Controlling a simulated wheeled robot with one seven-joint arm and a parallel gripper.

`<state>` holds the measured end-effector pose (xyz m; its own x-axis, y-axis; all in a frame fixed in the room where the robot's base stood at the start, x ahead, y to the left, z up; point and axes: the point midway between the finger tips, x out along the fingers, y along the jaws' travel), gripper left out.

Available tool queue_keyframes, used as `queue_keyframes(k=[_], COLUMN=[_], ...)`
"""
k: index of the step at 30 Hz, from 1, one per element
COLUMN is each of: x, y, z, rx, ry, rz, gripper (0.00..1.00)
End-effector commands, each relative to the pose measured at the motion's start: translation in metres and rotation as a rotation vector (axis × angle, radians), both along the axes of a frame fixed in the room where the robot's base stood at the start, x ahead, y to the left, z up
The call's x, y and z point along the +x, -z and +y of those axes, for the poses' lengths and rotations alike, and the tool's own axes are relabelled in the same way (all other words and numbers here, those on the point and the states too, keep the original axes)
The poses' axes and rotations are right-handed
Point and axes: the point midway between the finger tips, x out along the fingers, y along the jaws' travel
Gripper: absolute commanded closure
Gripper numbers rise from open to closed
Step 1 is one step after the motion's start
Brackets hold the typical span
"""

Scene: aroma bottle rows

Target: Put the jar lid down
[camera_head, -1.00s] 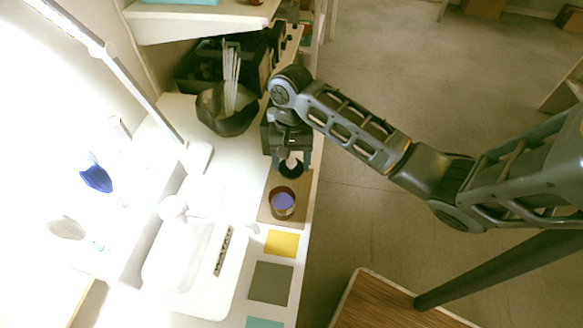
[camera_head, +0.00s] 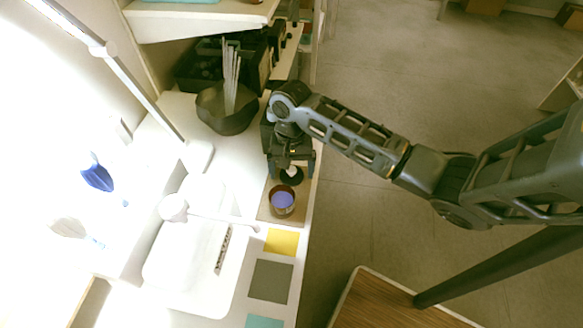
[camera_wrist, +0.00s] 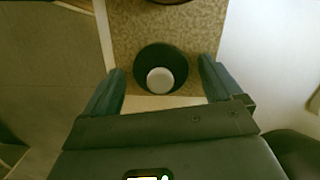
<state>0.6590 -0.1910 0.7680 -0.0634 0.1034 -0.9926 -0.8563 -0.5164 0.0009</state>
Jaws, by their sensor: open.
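The jar lid is a round dark disc (camera_head: 292,176) with a pale knob on top. In the wrist view the lid (camera_wrist: 147,58) lies knob up at the edge of the speckled brown mat (camera_wrist: 192,35), close to the jar. My gripper (camera_head: 291,171) is over it, and in the wrist view the gripper's two fingers (camera_wrist: 161,72) stand open on either side with a gap to each. The brown jar (camera_head: 282,211) stands open on the mat just in front of the lid, with violet-blue contents showing. Only the jar's near edge shows in the wrist view.
Yellow (camera_head: 282,242) and grey (camera_head: 270,282) squares lie along the counter's right edge, in front of the jar. A white basin-like tray (camera_head: 190,265) is to their left. A dark bowl with pale sticks (camera_head: 228,108) stands behind left.

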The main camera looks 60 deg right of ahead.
Motion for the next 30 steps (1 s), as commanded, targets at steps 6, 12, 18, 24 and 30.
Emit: queue_keyframes(k=[6,12,18,24,30], x=[0.000,0.002,0.005,0.007,0.007], y=[-0.002,-0.022,-0.062,-0.099,-0.121], z=[0.000,-0.002,-0.005,-0.009,-0.013], rx=[-0.001,0.000,0.001,0.000,-0.002], ry=[0.000,-0.001,-0.002,-0.003,-0.002], rz=[-0.001,-0.004,-0.005,-0.003,0.000], gripper=[0.08,0.08,0.08,0.08,0.08])
